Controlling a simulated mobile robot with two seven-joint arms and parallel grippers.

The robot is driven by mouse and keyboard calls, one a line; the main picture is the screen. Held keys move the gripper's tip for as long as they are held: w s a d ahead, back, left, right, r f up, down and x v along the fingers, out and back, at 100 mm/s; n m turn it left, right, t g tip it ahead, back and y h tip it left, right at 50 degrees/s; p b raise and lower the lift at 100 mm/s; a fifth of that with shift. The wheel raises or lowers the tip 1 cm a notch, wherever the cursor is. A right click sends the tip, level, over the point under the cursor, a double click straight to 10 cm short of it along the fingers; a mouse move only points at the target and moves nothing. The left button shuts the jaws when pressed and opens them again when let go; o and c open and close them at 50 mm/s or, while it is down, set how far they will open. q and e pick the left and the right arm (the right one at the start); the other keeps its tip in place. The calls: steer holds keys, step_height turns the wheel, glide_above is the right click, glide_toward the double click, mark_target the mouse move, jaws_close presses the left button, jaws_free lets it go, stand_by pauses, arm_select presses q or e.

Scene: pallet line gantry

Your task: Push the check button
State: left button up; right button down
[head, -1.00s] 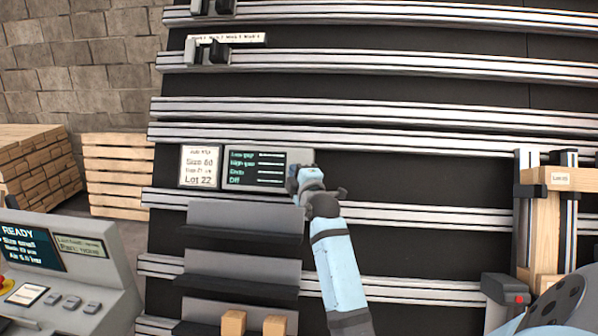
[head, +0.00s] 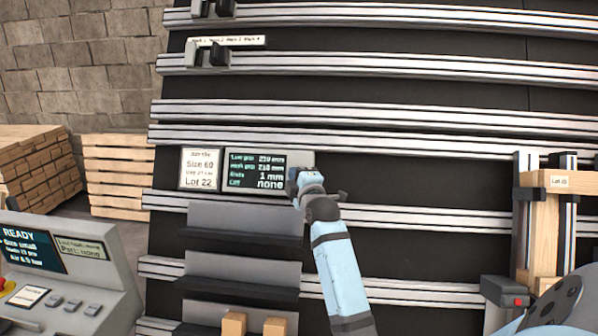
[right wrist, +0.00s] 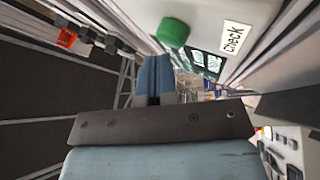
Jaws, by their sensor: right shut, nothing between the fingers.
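The check button is a green round knob (right wrist: 173,33) in the right wrist view, beside a white "Check" label (right wrist: 234,38). In the head view my right gripper hides the button. My right gripper (head: 300,179) is shut and empty at the right end of the display panel. Its closed blue fingers (right wrist: 154,76) show just short of or against the button; I cannot tell if they touch. The display (head: 256,170) reads about 210 mm on two grip lines, ends 1 mm and diff none. My left gripper is not in view.
A card (head: 200,169) reading Size 60, Lot 22 is left of the display. Grey shelves (head: 243,252) sit below. A console (head: 62,262) reading READY stands at lower left. A wooden frame (head: 540,230) is clamped at right. Metal rails (head: 420,117) cross the dark wall.

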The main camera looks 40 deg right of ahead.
steer(key=shift+s+a+r, duration=0.2)
steer(key=shift+a, duration=0.05)
steer(key=s+a+r+p, duration=0.2)
steer(key=a+p, duration=0.1)
steer(key=shift+s+a+r+p, duration=0.2)
steer(key=shift+s+a+p, duration=0.1)
steer(key=shift+s, duration=0.1)
stand_by(0.3)
steer(key=shift+d, duration=0.1)
stand_by(0.5)
